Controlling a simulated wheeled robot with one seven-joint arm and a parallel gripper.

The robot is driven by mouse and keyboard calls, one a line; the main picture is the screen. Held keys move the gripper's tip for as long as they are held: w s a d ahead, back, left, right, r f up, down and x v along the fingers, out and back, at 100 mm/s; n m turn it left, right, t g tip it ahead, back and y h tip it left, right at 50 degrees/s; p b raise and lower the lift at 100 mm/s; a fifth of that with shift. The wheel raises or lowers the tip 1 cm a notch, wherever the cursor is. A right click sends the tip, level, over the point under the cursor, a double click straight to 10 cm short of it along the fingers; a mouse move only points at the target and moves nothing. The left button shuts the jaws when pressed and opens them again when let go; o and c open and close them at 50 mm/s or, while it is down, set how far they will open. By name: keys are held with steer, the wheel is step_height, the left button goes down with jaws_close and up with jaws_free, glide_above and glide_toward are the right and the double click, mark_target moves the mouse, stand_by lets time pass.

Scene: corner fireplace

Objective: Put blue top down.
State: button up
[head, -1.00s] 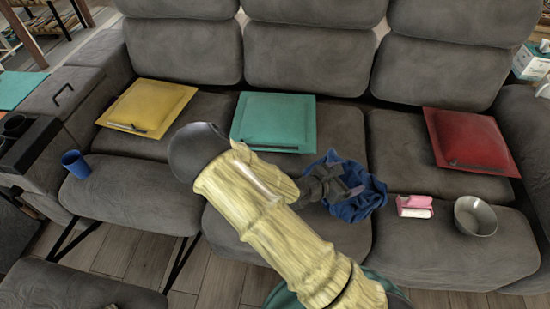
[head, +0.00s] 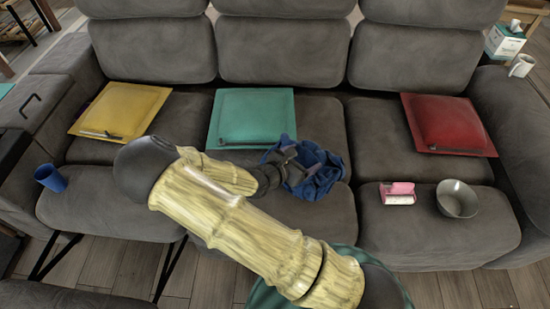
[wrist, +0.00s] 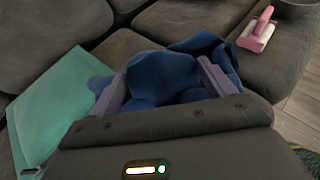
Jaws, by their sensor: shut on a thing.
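The blue top (head: 318,172) is a crumpled dark blue cloth at the middle seat of the grey sofa (head: 385,240), just right of the teal cushion. My gripper (head: 288,165) is shut on it. In the wrist view the blue top (wrist: 165,75) bunches between and beyond the two fingers of my gripper (wrist: 160,90). Whether its underside touches the seat I cannot tell.
The teal cushion (head: 250,115) is beside my gripper. A yellow cushion (head: 120,108) and blue cup (head: 50,177) are at left. Bare seat lies between top and roller.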

steer(key=a+r+n+t+y+p, duration=0.1)
steer(key=a+r+n+t+y, duration=0.1)
steer(key=a, duration=1.9)
steer(key=shift+s+a+n+t+y+p, duration=0.2)
steer(key=shift+s+n+t+y+p, duration=0.15)
steer(key=shift+n+y, duration=0.5)
step_height(320, 180, down, 6)
steer(key=b, duration=0.1)
steer(key=shift+f, duration=0.15)
steer(key=shift+f+h, duration=0.1)
steer(key=shift+h, duration=0.15)
steer(key=shift+f+b, duration=0.65)
steer(key=shift+f, duration=1.15)
steer(key=shift+f, duration=0.1)
